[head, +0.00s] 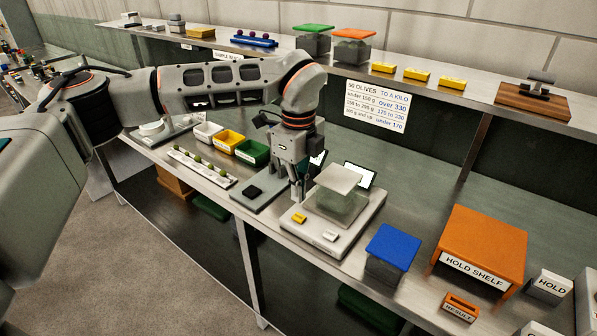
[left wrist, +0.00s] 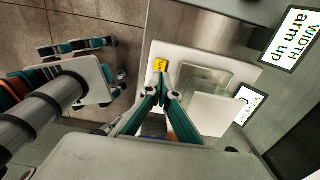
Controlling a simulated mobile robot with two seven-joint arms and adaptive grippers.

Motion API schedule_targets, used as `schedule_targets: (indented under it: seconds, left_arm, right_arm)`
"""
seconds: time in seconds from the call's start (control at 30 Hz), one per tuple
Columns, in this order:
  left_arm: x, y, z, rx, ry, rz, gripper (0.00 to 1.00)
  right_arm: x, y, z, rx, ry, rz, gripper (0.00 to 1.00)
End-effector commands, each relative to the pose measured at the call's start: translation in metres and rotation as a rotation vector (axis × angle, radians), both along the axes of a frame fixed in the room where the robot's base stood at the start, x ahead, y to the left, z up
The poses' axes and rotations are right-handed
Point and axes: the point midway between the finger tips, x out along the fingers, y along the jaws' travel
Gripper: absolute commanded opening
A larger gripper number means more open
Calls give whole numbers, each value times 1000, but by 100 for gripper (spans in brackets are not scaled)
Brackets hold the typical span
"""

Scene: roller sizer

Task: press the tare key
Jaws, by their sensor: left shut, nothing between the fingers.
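The scale (head: 345,240) has a yellow key (head: 299,218) and a white key (head: 330,236) on its front. The yellow key also shows in the left wrist view (left wrist: 160,65), with small dark lettering too small to read surely. My left gripper (head: 299,198) points down, shut and empty, its tips just behind the yellow key in the head view. In the left wrist view the joined fingertips (left wrist: 164,77) appear just below the yellow key; I cannot tell whether they touch it. My right gripper (left wrist: 105,68) shows at the left of that view, its fingers apart, away from the scale.
A clear box with a pale lid (head: 338,180) stands on the scale beside my left gripper. A display (head: 359,175) rises behind it. A blue-lidded box (head: 392,246) and the orange hold shelf (head: 480,240) stand to the right. Small coloured bins (head: 228,142) are to the left.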

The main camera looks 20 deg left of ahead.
Motion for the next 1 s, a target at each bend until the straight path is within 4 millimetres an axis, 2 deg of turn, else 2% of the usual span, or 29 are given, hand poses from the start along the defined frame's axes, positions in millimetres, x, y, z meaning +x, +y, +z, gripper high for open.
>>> schedule_targets:
  seconds: [0.1,0.3,0.8,1.0]
  left_arm:
    - [-1,0,-21,1,3,0,0]
    - [0,0,-43,-1,1,0,0]
    - [0,0,-52,0,0,0,0]
    - [0,0,-71,1,2,-1,0]
  right_arm:
    - [0,0,3,0,-1,0,40]
    - [0,0,6,0,-1,-1,40]
    - [-1,0,3,-2,3,0,40]
    - [-3,0,-9,-1,7,1,40]
